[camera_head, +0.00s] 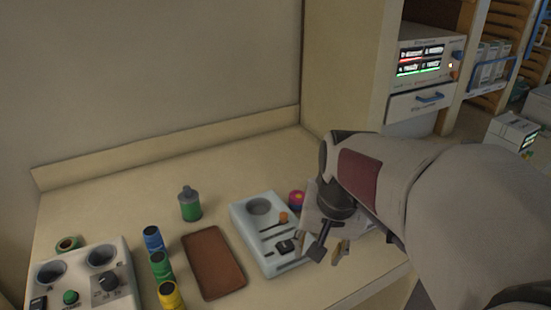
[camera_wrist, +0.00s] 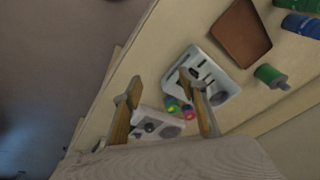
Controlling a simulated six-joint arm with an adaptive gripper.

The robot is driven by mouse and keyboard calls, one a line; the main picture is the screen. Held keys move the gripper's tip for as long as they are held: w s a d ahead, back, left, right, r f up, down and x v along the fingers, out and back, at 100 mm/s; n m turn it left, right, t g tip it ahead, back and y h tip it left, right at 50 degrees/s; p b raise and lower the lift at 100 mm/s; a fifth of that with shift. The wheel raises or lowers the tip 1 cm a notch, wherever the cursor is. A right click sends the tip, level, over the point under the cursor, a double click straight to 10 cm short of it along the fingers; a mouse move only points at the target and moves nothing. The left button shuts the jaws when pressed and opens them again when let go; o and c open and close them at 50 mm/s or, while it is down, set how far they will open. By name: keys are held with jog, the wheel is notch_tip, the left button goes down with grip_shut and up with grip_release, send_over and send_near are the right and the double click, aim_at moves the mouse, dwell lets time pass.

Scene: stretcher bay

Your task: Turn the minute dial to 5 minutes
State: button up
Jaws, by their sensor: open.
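A black dial (camera_head: 108,283) with small scale marks sits on the white panel of a device (camera_head: 122,262) at the lower left of the head view. The marks are too small to read surely, and I cannot tell the dial's setting. A green button (camera_head: 71,297) is beside it. My gripper (camera_head: 330,252) is far to the right of this dial, above the table's right front part, near a second white device (camera_head: 240,213). In the wrist view my gripper (camera_wrist: 160,84) is open and empty, its fingers apart.
The second device has a round well, an orange slider knob (camera_head: 283,217) and a black switch (camera_head: 285,246). A brown tray (camera_head: 213,262), a green bottle (camera_head: 190,206) and blue (camera_head: 153,239), green (camera_head: 161,265) and yellow (camera_head: 170,295) containers stand between the devices.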

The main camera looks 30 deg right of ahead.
jog(key=w+d+f+m, duration=0.1)
jog(key=w+d+m, duration=0.2)
jog(key=d+m, duration=0.4)
jog(key=w+d+f+m, duration=0.2)
jog(key=w+d+m, duration=0.1)
jog(key=d+m, duration=0.3)
jog(key=w+d+f+m, duration=0.1)
jog(key=w+d+m, duration=0.2)
jog(key=d+m, duration=0.4)
jog(key=shift+w+d+f+m+t, duration=0.15)
jog(key=shift+w+d, duration=0.05)
jog(key=shift+d, duration=0.2)
jog(key=shift+w+d+f+m+t, duration=0.15)
jog(key=shift+d, duration=0.2)
jog(key=m, duration=0.1)
jog(key=w+d+r+m, duration=0.1)
jog(key=m, duration=0.1)
jog(key=w+d+m, duration=0.1)
jog(key=shift+w+r+t, duration=0.2)
jog(key=shift+r+t, duration=0.1)
jog(key=shift+w+d+r+m+h, duration=0.1)
jog(key=shift+w+r+m, duration=0.05)
jog(key=shift+m, duration=0.75)
jog(key=shift+w+d+r+m+h, duration=0.1)
jog(key=shift+w+r+m, duration=0.1)
jog(key=shift+m, duration=0.7)
jog(key=shift+w+d+r+m+h, duration=0.1)
jog(key=shift+r+m, duration=0.05)
jog(key=shift+m, duration=0.75)
jog(key=shift+f, duration=0.1)
